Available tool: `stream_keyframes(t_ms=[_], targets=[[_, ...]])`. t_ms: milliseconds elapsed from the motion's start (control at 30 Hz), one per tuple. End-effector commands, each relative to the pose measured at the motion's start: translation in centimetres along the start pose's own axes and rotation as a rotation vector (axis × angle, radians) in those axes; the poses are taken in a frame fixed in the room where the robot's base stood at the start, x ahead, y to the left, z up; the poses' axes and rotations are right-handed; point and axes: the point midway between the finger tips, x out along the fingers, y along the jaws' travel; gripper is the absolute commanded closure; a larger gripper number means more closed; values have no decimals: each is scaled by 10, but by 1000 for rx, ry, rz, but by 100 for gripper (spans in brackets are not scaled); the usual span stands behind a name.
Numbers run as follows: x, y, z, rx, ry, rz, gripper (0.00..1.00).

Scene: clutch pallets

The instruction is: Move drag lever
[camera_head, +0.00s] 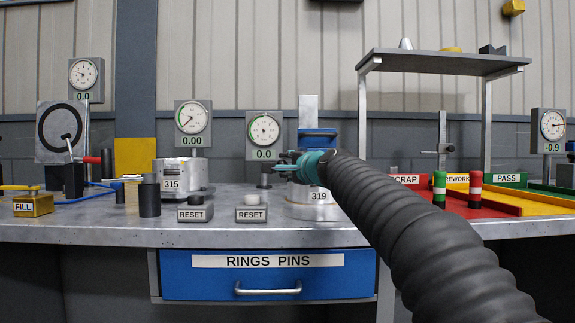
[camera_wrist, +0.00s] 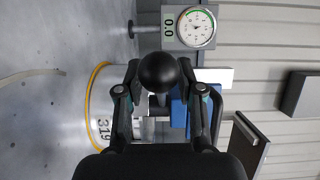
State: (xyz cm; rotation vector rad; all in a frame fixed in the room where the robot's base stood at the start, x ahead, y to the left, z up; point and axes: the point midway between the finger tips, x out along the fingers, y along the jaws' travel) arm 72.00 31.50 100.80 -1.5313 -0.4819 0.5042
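A black ball knob (camera_wrist: 158,72), seemingly the end of a lever, sits between the fingertips of my gripper (camera_wrist: 159,64) in the wrist view. The fingers lean inward on both sides of it. Whether they press on it or leave a small gap, I cannot tell. In the head view my gripper (camera_head: 287,163) is in front of the round metal clutch unit marked 319 (camera_head: 319,197), near its blue-topped part (camera_head: 318,138). My arm covers part of that unit. The knob does not show clearly there. The unit's label side also shows in the wrist view (camera_wrist: 104,125).
A dial gauge (camera_head: 264,131) reading 0.0 stands just behind my gripper. A reset button box (camera_head: 251,214) is at the bench front. A second unit marked 315 (camera_head: 172,184) and a red-handled lever (camera_head: 92,159) are left. Green and red cylinders stand near the trays on the right.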

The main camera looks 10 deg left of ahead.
Motion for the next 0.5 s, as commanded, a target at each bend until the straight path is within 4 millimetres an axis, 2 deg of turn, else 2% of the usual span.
stream_keyframes(t_ms=[200,333,367,500], targets=[[0,0,0,0,0,0,63],[0,0,0,0,0,0,95],[0,0,0,0,0,0,100],[0,0,2,0,-3,1,100]])
